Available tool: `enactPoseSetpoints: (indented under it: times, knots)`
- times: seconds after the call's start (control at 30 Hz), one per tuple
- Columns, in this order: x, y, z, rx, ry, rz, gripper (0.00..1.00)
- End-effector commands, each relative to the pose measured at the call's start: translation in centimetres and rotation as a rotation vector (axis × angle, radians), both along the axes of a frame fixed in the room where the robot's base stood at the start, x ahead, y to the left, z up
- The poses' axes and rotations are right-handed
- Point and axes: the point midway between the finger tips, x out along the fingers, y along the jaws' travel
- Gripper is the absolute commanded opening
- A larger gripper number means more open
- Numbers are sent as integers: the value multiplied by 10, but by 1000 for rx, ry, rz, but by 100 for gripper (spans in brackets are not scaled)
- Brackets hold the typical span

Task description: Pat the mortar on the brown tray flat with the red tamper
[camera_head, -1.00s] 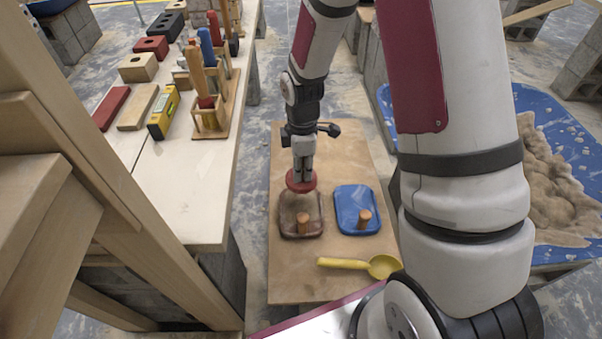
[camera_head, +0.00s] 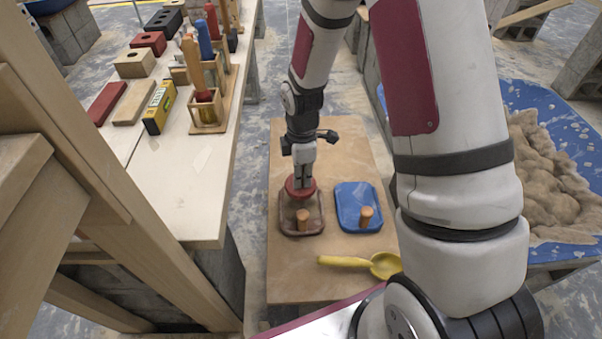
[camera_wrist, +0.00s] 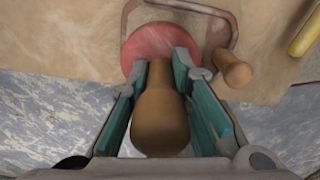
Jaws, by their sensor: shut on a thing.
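The red tamper (camera_head: 299,190) has a round red head and a wooden handle (camera_wrist: 160,118). My gripper (camera_head: 304,174) is shut on that handle, with the head facing down. The head is over the far half of the brown tray (camera_head: 287,228). I cannot tell whether it touches what lies there. The tray has an upright wooden handle (camera_head: 303,217) at its near side, which also shows in the wrist view (camera_wrist: 232,68). No mortar can be made out on the tray; the head and gripper cover part of it.
A blue tray (camera_head: 350,215) with a wooden handle lies just right of the brown tray. A yellow scoop (camera_head: 345,262) lies nearer on the same board (camera_head: 290,275). A bench with bricks, a yellow level (camera_head: 159,108) and a tool rack stands left. A heap of mortar (camera_head: 550,180) lies right.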

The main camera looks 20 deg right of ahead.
Motion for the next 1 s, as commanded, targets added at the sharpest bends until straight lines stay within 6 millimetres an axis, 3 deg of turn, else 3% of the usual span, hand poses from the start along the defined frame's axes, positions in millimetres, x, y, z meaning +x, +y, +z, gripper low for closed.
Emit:
enactPoseSetpoints:
  times: [0.27,1.0]
  knots:
    - [0,0,-3,0,-1,-1,0]
    - [0,0,-40,0,-1,0,0]
